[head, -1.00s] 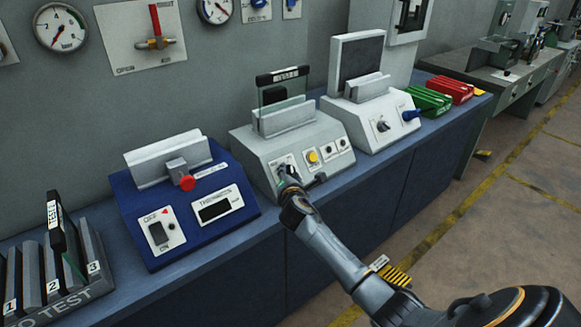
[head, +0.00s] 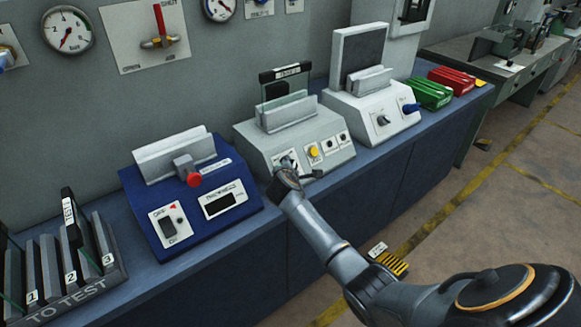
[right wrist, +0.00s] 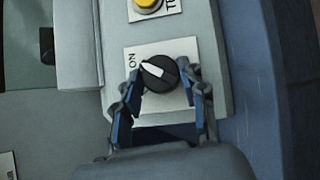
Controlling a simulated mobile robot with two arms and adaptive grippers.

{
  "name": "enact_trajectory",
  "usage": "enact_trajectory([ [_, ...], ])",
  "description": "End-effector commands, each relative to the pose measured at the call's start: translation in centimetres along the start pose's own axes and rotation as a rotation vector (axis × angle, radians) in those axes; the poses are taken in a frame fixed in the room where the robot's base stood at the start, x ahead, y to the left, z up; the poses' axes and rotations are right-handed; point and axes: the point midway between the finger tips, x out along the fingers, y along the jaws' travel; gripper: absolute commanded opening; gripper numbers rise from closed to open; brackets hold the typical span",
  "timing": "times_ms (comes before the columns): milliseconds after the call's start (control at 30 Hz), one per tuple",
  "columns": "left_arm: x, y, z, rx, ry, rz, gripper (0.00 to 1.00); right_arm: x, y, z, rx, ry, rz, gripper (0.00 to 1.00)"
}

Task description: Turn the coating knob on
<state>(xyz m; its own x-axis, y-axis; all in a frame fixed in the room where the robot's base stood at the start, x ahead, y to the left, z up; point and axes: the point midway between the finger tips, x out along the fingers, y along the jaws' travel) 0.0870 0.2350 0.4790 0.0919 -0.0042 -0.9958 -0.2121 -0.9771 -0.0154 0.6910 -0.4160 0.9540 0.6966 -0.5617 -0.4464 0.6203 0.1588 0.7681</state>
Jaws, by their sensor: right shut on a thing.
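The grey coating machine (head: 250,148) stands mid-bench in the head view, holding a framed glass pane (head: 285,84) upright in its slot. In the right wrist view, its black round knob (right wrist: 159,73) sits on a white plate, with its white pointer aimed toward the "ON" lettering at left. My right gripper (right wrist: 164,88) has one finger on each side of the knob and is shut on it. In the head view my right gripper (head: 288,172) covers most of the knob. My left gripper is in neither view.
A yellow button (right wrist: 148,3) is beside the knob plate. A blue machine (head: 150,222) with a red knob stands left, and a white machine (head: 350,108) right. A rack of frames (head: 75,306) is at far left.

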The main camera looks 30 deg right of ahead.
Motion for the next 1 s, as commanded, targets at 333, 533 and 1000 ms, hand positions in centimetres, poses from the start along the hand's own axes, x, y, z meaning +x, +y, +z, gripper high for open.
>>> enact_trajectory([
  [333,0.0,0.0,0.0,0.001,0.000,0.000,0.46,0.0,0.0,0.0,0.002,0.000,-0.001,0.56],
  [533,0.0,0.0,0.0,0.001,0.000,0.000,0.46,0.0,0.0,0.0,0.001,0.000,0.000,0.64],
  [1000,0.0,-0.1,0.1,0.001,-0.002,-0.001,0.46,-3.3,-0.1,-0.1,0.001,0.002,0.002,0.64],
])
